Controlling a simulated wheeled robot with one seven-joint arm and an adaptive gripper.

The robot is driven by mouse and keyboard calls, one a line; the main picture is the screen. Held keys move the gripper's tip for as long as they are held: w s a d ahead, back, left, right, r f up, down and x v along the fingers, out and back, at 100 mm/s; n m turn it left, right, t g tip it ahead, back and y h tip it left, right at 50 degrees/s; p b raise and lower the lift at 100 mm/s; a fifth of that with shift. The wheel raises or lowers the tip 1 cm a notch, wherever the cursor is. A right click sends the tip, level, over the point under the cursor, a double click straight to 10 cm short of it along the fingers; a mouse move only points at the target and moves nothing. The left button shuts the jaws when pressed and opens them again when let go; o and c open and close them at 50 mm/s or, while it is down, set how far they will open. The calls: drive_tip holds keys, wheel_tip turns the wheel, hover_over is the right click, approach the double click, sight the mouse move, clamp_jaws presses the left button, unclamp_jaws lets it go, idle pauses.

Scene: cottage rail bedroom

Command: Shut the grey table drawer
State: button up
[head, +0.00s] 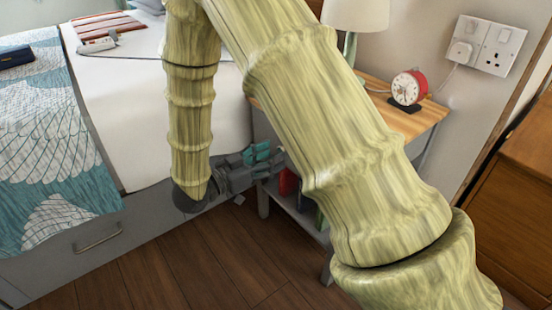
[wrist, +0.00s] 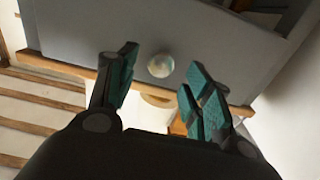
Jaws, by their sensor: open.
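The bedside table has a wooden top (head: 425,116) and a grey frame, and stands right of the bed. My arm hides most of its front in the head view, so the drawer cannot be made out there. In the wrist view the grey drawer front (wrist: 90,35) with a round pale knob (wrist: 160,65) lies just beyond my fingers. My gripper (head: 262,158) is low in front of the table, beside the bed. Its teal-padded fingers are apart, with the knob showing between them in the wrist view (wrist: 161,62). Contact with the knob cannot be told.
The bed (head: 150,120) with a grey base stands close on the left. A red alarm clock (head: 408,88) and a lamp (head: 355,14) stand on the tabletop. A red item (head: 288,182) is at the lower shelf. A wooden cabinet (head: 515,200) is at right. Floor (head: 170,275) in front is clear.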

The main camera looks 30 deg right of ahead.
drive_tip(key=shift+w+d+b, duration=0.1)
drive_tip(key=shift+d+b, duration=0.2)
drive_tip(key=shift+d, duration=0.8)
drive_tip(key=shift+c, duration=0.2)
clamp_jaws()
